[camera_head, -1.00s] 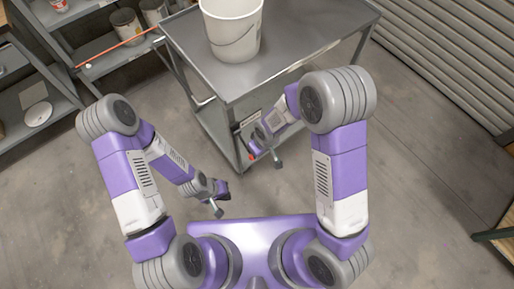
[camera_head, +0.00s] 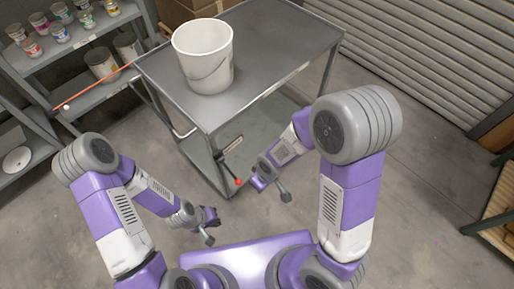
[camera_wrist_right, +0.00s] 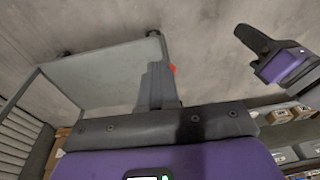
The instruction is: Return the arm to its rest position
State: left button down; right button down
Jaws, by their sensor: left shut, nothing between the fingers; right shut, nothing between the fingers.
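My left arm is folded low on the left in the head view, with its small dark gripper (camera_head: 211,216) over the floor, clear of the cart. In the right wrist view the left gripper (camera_wrist_right: 256,40) shows at the upper right, its dark fingers together and empty. My right arm is bent, with its purple gripper (camera_head: 258,184) pointing down beside the cart's near corner. In the right wrist view the right gripper's dark fingers (camera_wrist_right: 157,86) are together with nothing between them.
A grey metal cart (camera_head: 270,65) stands ahead, bearing a white bucket (camera_head: 205,60). A red-tipped lever (camera_head: 238,182) sits low by its near corner. Shelves with paint cans (camera_head: 100,62) stand at left. A wooden-edged table (camera_head: 492,212) is at right. Floor between is bare.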

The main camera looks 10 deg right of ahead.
jog(key=s+d+f+m+y, duration=0.1)
jog(key=s+f+m, duration=0.5)
jog(key=f, duration=0.8)
jog(key=m+y, duration=0.1)
jog(key=m, duration=0.2)
jog(key=shift+m+y, duration=0.3)
jog(key=shift+y, duration=0.1)
jog(key=shift+d, duration=0.1)
